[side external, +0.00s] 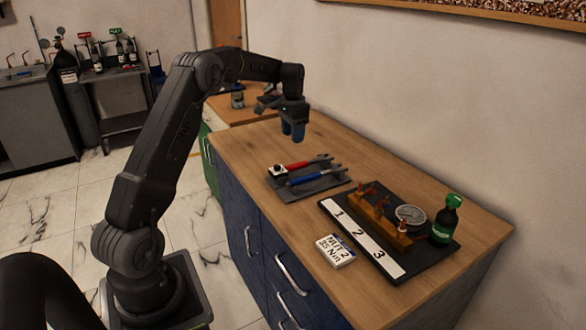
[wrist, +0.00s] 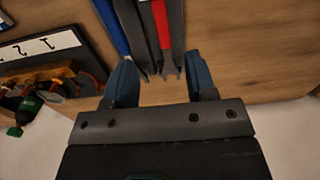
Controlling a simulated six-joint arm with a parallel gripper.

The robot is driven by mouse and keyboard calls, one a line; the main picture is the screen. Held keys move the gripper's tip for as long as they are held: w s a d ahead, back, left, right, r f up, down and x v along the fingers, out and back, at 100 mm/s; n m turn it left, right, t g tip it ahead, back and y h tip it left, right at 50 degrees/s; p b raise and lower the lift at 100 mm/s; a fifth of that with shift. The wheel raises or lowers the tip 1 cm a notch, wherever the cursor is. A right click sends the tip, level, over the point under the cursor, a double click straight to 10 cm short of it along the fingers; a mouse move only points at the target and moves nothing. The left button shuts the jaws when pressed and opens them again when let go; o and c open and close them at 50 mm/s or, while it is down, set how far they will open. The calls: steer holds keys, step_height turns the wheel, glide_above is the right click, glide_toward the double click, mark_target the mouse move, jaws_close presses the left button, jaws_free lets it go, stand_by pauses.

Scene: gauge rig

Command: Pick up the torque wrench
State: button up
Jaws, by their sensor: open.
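Two wrenches lie side by side on a dark tray (side external: 314,191). One has a red handle (side external: 297,166) and a black-and-white block at its left end; the other has a blue handle (side external: 305,179). I cannot tell for sure which is the torque wrench. My gripper (side external: 293,132) is open and empty, pointing down above the tabletop, beyond the tray and apart from it. In the wrist view my gripper (wrist: 162,78) has its blue fingers spread, with the forked wrench ends showing between them. The red handle (wrist: 160,22) and blue handle (wrist: 120,22) run to the top edge.
A black base (side external: 442,248) with a strip numbered 1, 2, 3 holds a wooden block (side external: 378,219) with copper-coloured bolts, a round gauge (side external: 410,214) and a green-capped bottle (side external: 446,219). A card (side external: 335,251) reading "NUT 2 35 Nm" lies in front. The wall borders the bench behind.

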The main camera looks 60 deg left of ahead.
mark_target(293, 165)
step_height(293, 165, down, 11)
steer(key=shift+r, duration=0.1)
jaws_close()
stand_by(0.8)
